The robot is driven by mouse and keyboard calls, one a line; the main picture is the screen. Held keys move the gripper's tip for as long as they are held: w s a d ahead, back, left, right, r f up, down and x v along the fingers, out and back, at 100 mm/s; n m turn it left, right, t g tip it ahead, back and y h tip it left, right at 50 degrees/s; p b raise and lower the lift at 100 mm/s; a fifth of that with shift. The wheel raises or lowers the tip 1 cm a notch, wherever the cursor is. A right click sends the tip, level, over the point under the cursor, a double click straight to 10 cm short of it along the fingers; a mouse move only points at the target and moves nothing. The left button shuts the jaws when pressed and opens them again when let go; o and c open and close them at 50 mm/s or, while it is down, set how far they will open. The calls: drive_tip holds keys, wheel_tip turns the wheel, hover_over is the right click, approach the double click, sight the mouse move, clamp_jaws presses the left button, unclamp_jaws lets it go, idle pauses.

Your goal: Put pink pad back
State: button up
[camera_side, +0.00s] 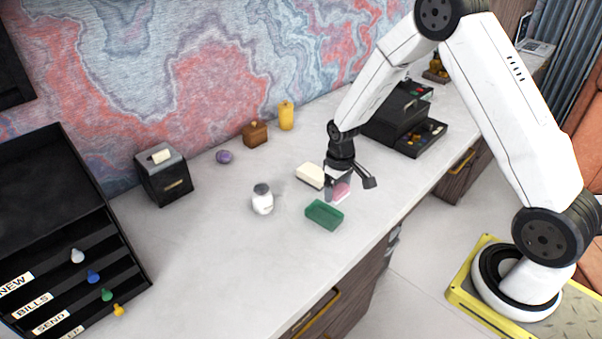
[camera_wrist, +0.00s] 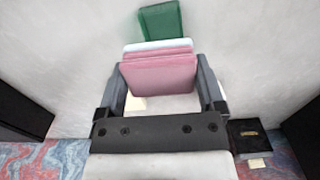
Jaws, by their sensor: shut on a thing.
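My gripper (camera_side: 341,184) is shut on the pink pad (camera_wrist: 160,73), with one finger at each side of it. The pad is a thick pink stack with a pale layer along its far edge in the wrist view. In the side view the pad (camera_side: 341,190) is partly hidden by the fingers. It is at or just above the desk; I cannot tell if it touches. A green block (camera_side: 324,214) lies in front of it, and also shows in the wrist view (camera_wrist: 162,20). A cream block (camera_side: 310,176) lies just behind and left of my gripper.
A white jar with a grey lid (camera_side: 262,199) stands left of the blocks. A black box (camera_side: 163,176), purple ball (camera_side: 224,156), brown box (camera_side: 256,134) and yellow candle (camera_side: 286,116) line the wall. A labelled black rack (camera_side: 75,235) stands left. The front-left desktop is clear.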

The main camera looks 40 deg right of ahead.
drive_tip(key=shift+a, duration=0.15)
drive_tip(key=shift+s+a, duration=0.2)
drive_tip(key=shift+a, duration=0.05)
drive_tip(key=s+a+r, duration=0.2)
drive_tip(key=s+a, duration=0.9)
drive_tip(key=w+f, duration=0.2)
drive_tip(key=w, duration=0.2)
drive_tip(key=w+f, duration=0.3)
drive_tip(key=w, duration=0.1)
drive_tip(key=w+a+f, duration=0.1)
drive_tip(key=w+f, duration=0.2)
drive_tip(key=w, duration=0.1)
drive_tip(key=shift+w+f, duration=0.1)
drive_tip(key=shift+w, duration=0.1)
drive_tip(key=shift+w+f, duration=0.45)
